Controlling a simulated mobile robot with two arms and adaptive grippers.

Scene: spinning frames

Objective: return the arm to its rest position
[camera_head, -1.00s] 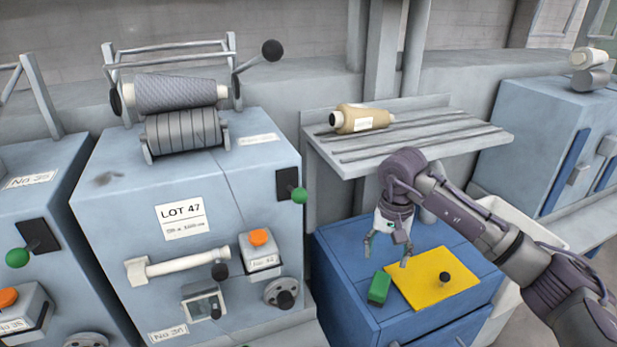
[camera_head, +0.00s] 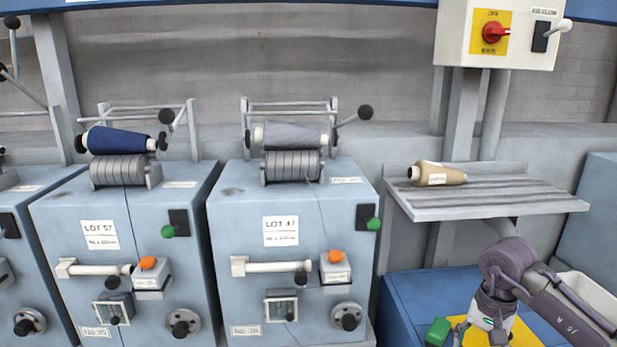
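My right arm comes in from the right edge, and its gripper (camera_head: 478,334) points down at the bottom right. Its fingers are spread apart with nothing visible between them. It hangs over the yellow mat (camera_head: 527,335) on the blue cabinet (camera_head: 405,292); the fingertips are close to the bottom edge of the picture, and I cannot tell their height above the mat. A green block (camera_head: 437,332) lies to the left of the gripper, apart from it. My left gripper is not in view.
A grey slatted shelf (camera_head: 500,204) with a tan yarn cone (camera_head: 438,174) is above and behind the gripper. The LOT 47 machine (camera_head: 240,215) and LOT 57 machine (camera_head: 60,215) stand to the left. A switch box (camera_head: 455,35) hangs on the wall above.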

